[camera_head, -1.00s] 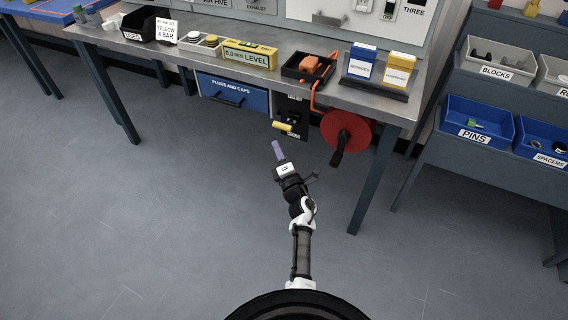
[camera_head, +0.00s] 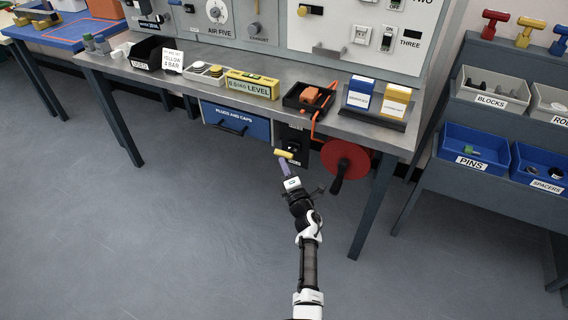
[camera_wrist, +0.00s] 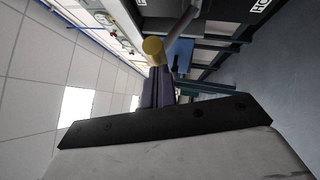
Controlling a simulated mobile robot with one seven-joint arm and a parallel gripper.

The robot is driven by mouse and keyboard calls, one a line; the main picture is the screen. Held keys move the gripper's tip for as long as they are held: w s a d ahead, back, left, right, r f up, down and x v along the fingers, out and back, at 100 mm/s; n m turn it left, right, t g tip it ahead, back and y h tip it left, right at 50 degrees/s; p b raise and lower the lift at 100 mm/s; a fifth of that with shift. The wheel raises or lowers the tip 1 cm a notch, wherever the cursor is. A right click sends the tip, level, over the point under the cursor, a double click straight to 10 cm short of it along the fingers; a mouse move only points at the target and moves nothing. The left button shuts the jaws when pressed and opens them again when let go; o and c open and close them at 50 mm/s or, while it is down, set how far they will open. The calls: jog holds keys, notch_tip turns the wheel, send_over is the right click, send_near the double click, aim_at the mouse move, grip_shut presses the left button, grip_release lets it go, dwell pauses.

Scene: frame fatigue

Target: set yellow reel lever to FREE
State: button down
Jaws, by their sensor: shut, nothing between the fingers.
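The yellow reel lever (camera_head: 284,154) sticks out from a black panel (camera_head: 293,137) under the bench top, left of the red reel. The panel's lettering is too small to read in the head view. My gripper (camera_head: 283,166) is shut and empty, with its purple fingertips just below the lever's yellow handle, touching it or very close. In the wrist view the yellow lever handle (camera_wrist: 153,46) is right at the tips of my shut fingers (camera_wrist: 158,88), with its grey rod running up to the right.
The red reel (camera_head: 346,161) with a black handle hangs right of the panel. A blue drawer (camera_head: 236,122) lies left of it. Bench legs stand on both sides. A rack with blue bins (camera_head: 475,146) is at the right. The floor in front is clear.

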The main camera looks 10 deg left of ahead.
jog(key=shift+r+p, duration=0.65)
jog(key=shift+w+d+r+m, duration=0.1)
jog(key=shift+w+r+m, duration=0.1)
jog(key=shift+m, duration=0.1)
